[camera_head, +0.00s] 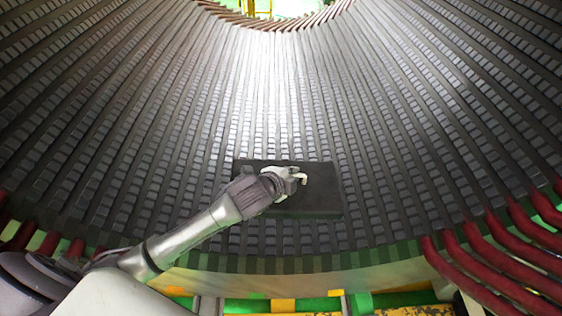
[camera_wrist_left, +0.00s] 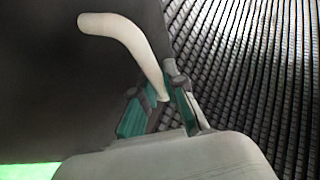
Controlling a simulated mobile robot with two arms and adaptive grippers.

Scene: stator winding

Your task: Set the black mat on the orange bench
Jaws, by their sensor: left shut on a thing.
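The black mat (camera_head: 322,196) is a flat dark rectangle over the ribbed grey slots in the middle of the head view. It also fills the left of the left wrist view (camera_wrist_left: 50,75). My left gripper (camera_head: 298,178) is over the mat, partly hiding it. In the left wrist view its green-padded fingers (camera_wrist_left: 162,108) are shut on the lower end of a bent white handle-like piece (camera_wrist_left: 122,38), which lies in front of the mat. I cannot tell whether the mat touches the slots. No orange bench is clearly seen. My right gripper is not in view.
The curved stator wall (camera_head: 270,90) with long grey ribs fills most of the head view. Red curved bars (camera_head: 510,262) stand at the lower right, more at the lower left. Green and yellow structure (camera_head: 320,303) shows below the stator's rim.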

